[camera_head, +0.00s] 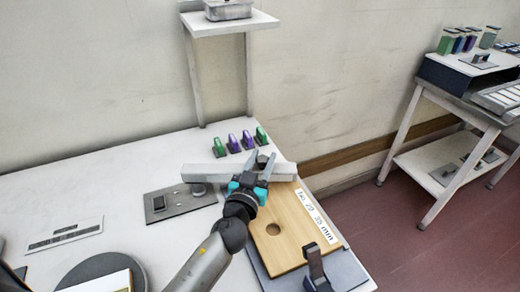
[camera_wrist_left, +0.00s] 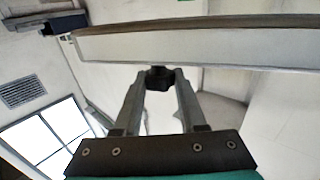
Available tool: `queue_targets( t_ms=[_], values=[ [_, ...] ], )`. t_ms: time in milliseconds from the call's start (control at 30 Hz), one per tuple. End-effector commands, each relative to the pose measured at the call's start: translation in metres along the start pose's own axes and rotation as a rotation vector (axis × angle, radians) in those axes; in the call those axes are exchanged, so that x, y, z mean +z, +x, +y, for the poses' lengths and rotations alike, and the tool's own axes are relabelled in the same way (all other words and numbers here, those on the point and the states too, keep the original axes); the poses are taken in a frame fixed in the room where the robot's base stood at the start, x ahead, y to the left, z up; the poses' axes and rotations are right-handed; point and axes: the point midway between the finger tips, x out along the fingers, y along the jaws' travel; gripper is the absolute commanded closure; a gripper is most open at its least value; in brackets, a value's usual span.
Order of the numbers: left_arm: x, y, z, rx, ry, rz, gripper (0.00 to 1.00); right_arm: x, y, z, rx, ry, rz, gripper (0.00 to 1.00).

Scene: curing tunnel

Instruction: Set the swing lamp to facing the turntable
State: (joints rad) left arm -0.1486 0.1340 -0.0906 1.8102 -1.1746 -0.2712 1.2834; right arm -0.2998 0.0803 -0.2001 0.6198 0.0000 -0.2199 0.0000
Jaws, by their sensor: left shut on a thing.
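The swing lamp is a long pale grey bar (camera_head: 225,172) lying level, left to right, above the bench. My left gripper (camera_head: 258,168) is at the right half of the bar, shut on a dark knob (camera_head: 262,160). In the left wrist view the knob (camera_wrist_left: 160,78) sits between the fingertips (camera_wrist_left: 158,80), just under the bar (camera_wrist_left: 180,46). The turntable appears to be the dark round disc (camera_head: 83,275) at lower left, partly cut off, with a flat pale block on it.
The wooden board (camera_head: 285,245) has a hole and a white label; a dark upright bracket (camera_head: 316,265) stands at its front. Several green and purple clips (camera_head: 233,143) stand behind the bar. A shelf post (camera_head: 249,75) rises behind them. The bench between plate and disc is mostly clear.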

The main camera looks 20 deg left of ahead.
Motion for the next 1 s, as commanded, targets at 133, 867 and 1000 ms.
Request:
queue_targets(
  t_ms=[133,867,1000],
  values=[
    [0.000,-0.026,0.004,0.142,0.003,-0.004,1.00,0.000,-0.005,0.000,0.000,0.000,0.000,0.00],
    [0.000,-0.139,-0.019,0.830,0.007,-0.008,1.00,-0.003,-0.039,0.001,0.000,0.000,0.000,0.00],
    [0.001,-0.155,-0.030,0.941,0.006,-0.007,1.00,-0.003,-0.038,0.001,0.000,0.000,0.000,0.00]
  ],
)
